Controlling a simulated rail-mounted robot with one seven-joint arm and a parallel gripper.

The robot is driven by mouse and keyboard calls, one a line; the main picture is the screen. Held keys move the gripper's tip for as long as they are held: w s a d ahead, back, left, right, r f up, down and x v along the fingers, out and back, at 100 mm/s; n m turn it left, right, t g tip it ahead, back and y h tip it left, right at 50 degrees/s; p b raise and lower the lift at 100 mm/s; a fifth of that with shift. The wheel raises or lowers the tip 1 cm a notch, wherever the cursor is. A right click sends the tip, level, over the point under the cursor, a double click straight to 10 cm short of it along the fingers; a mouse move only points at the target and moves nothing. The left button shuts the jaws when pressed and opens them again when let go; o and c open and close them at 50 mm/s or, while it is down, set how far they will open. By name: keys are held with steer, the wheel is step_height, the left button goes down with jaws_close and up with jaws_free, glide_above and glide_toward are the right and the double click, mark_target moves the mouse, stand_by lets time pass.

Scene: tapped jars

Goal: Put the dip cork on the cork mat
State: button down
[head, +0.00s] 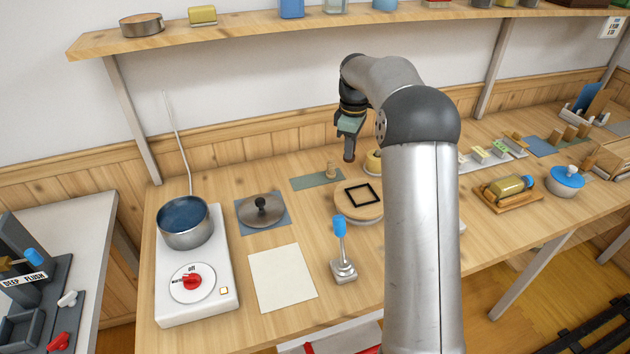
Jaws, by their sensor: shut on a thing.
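My gripper (349,154) points down over the back middle of the table, seen small and from behind my arm. Its fingers look closed together, and what they hold is too small and dark to make out. A small tan cork (331,170) stands upright just left of the gripper, at the right part of a flat grey-green mat (304,183). I cannot tell whether this mat is the cork mat or whether this cork is the dip cork. More corks (570,133) stand at the far right, near a blue mat (539,146).
A round wooden board (344,207) with a black square frame lies below the gripper. A yellowish item (373,163) is partly behind my arm. A lid (263,209), a pot (185,222) on a hotplate and a blue-handled lever (341,250) stand nearer. A shelf (260,30) runs above.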

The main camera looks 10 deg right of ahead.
steer(key=shift+w+d+r+n, duration=0.1)
steer(key=shift+w+d+n, duration=0.25)
steer(key=shift+w+n, duration=0.1)
steer(key=w+a+f, duration=0.2)
steer(key=a, duration=0.1)
steer(key=w+a+f+p, duration=0.1)
steer(key=w+a+f, duration=0.1)
steer(key=a+f, duration=0.1)
steer(key=w+a+f+p, duration=0.1)
steer(key=w+a+f, duration=0.1)
steer(key=a+f, duration=0.1)
steer(key=shift+a, duration=0.85)
steer(key=shift+w+a+f+p, duration=0.3)
steer(key=shift+a+f+p, duration=0.05)
steer(key=shift+a+f, duration=0.25)
steer(key=shift+w+a+f, duration=0.1)
steer(key=shift+f, duration=1.65)
steer(key=shift+f, duration=0.15)
steer(key=c, duration=1.3)
jaws_free()
